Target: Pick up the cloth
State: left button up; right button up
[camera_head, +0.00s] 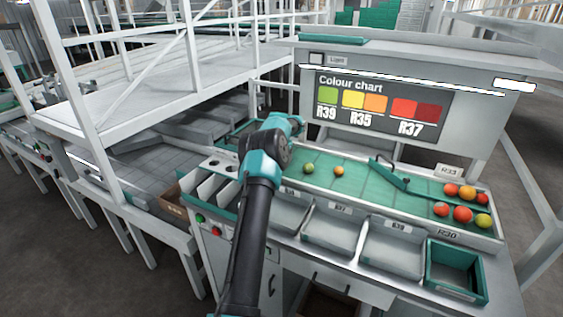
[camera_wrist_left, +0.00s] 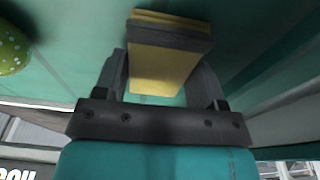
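The yellow cloth (camera_wrist_left: 160,72), a folded block with a shaded grey band near its far end, sits between the two fingers of my left gripper (camera_wrist_left: 158,78) in the left wrist view. The fingers lie against both its sides, so the gripper looks shut on it. Green surface shows behind it; I cannot tell whether the cloth touches that surface. In the head view my left arm reaches up from the bottom middle to the back of the sorting bench. Its fingers and the cloth are hidden there. My right gripper is in neither view.
The green bench top (camera_head: 350,187) holds a green tomato (camera_head: 308,168), an orange one (camera_head: 339,171) and several red to yellow ones at right. A teal gate bar (camera_head: 388,172) crosses it. Grey bins (camera_head: 335,228) and a teal crate (camera_head: 457,291) line the front. A colour chart (camera_head: 382,100) stands behind.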

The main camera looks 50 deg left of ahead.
pick_arm(q)
jog(key=c, duration=0.4)
jog(key=shift+c, duration=0.2)
notch_tip(320, 180, up, 10)
dwell(0.4)
jog(key=shift+o, duration=1.4)
jog(key=shift+c, duration=1.1)
jog(key=w+d, duration=0.1)
jog(key=d, duration=0.3)
jog(key=w+d, duration=0.2)
jog(key=d, duration=0.2)
jog(key=w+d, duration=0.1)
jog(key=d, duration=0.3)
jog(key=shift+w+d+r, duration=0.2)
jog(key=shift+w+d, duration=0.15)
jog(key=shift+w, duration=0.05)
